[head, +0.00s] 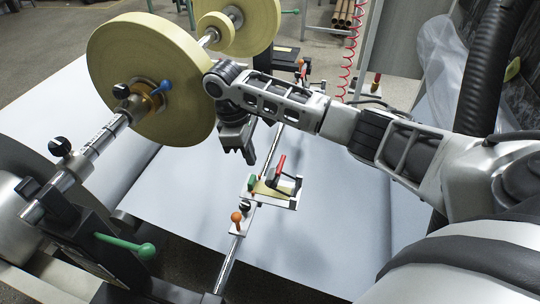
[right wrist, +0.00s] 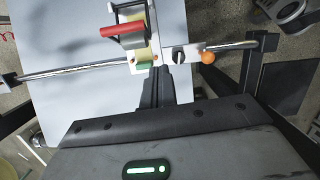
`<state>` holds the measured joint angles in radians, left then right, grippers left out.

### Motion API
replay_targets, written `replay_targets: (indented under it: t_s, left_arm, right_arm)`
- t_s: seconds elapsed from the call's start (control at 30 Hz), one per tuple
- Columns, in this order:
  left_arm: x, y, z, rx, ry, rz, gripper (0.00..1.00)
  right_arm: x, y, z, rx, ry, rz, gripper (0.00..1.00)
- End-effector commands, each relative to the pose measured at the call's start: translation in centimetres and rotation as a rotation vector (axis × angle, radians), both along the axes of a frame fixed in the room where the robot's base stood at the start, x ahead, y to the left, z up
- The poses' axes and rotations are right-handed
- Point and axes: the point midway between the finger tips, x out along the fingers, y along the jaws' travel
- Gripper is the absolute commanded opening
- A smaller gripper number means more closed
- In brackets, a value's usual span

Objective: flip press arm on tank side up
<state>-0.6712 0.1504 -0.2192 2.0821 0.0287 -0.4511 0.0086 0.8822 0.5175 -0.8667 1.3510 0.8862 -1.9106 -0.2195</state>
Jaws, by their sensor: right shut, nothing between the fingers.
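The press arm has a red handle (head: 281,163) and stands on a small white clamp plate (head: 283,203) on a metal rod (head: 231,258). The red handle tilts upward in the head view. It also shows in the right wrist view, where the handle (right wrist: 124,29) lies across a metal frame. A green knob (head: 252,183) sits at the plate's left edge. My right gripper (head: 249,157) is shut and empty, pointing down, above and to the left of the handle. In the right wrist view its fingers (right wrist: 160,75) are close to the green knob (right wrist: 145,65); contact cannot be told. My left gripper is not in view.
An orange knob (head: 236,216) and a black knob (head: 244,207) sit on the rod nearby. A large yellow roll (head: 135,60) stands left of my gripper. A green-handled lever (head: 146,250) is at lower left. A pale sheet (head: 340,220) spreads below the rod.

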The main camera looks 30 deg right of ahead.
Motion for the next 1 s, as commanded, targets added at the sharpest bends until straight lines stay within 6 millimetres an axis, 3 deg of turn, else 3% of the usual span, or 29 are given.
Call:
replay_targets:
  t_s: [0.03,0.2,0.57,0.77,1.0]
  left_arm:
    - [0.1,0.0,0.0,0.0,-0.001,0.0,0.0]
    - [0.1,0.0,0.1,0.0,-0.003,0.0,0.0]
    - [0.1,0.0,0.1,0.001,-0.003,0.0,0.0]
    - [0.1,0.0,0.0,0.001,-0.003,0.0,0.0]
    - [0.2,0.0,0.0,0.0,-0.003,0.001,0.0]
  right_arm:
    - [1.1,-1.5,1.6,-0.02,0.007,-0.024,0.0]
    - [2.3,-4.1,4.4,-0.039,0.032,-0.071,0.0]
    - [2.5,-4.4,4.8,-0.04,0.036,-0.078,0.0]
    - [2.2,-4.6,3.5,-0.04,0.037,-0.078,0.0]
    - [1.3,-5.4,-0.7,-0.042,0.038,-0.078,0.0]
